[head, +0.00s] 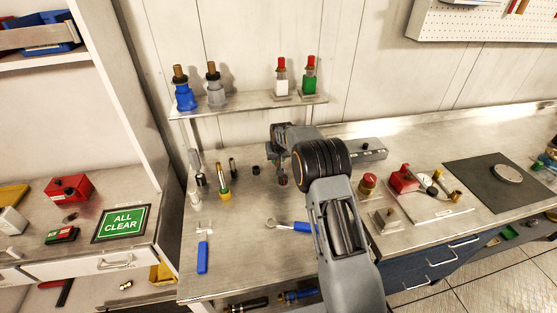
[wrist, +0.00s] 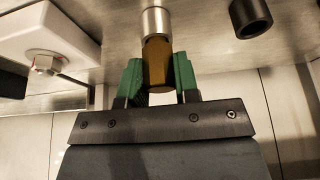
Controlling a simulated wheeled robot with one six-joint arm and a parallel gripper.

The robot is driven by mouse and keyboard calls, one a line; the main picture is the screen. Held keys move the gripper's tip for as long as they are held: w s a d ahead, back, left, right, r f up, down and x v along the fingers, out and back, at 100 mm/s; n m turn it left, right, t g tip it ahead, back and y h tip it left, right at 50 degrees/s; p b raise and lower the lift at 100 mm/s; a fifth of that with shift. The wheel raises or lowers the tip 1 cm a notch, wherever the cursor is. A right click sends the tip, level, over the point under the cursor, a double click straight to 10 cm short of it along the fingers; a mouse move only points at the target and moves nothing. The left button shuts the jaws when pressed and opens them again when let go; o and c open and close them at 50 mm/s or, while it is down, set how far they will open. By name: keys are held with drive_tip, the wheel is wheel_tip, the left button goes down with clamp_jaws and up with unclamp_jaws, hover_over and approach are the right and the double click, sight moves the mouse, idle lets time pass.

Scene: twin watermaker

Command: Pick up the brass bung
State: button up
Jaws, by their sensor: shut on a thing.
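My gripper (wrist: 160,82) has green fingertips and is shut on the brass bung (wrist: 158,64), a brownish-gold piece between them in the wrist view. A silver cylinder (wrist: 156,21) adjoins the bung's end at the top of that view, and its far end is cut off by the frame edge. I cannot tell whether the two are joined or only touching. In the head view my gripper (head: 277,158) is low over the steel bench, in front of the small raised shelf. My arm partly hides it there, and the bung is not clear in that view.
A black ring (wrist: 250,15) and a pale block with a hex nut (wrist: 46,63) flank the bung in the wrist view. The raised shelf (head: 248,104) carries several bottle-like fittings. A blue-handled wrench (head: 203,256) lies on the bench (head: 240,270). The bench's front left is mostly clear.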

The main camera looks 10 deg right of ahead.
drive_tip(key=shift+r, duration=0.75)
drive_tip(key=s+r+b, duration=0.5)
drive_tip(key=s+r, duration=0.6)
drive_tip(key=s, duration=0.3)
drive_tip(key=shift+r+b, duration=0.2)
drive_tip(key=shift+b, duration=0.1)
drive_tip(key=o, duration=0.3)
drive_tip(key=shift+c, duration=1.3)
drive_tip(key=shift+d, duration=0.1)
drive_tip(key=shift+c, duration=0.2)
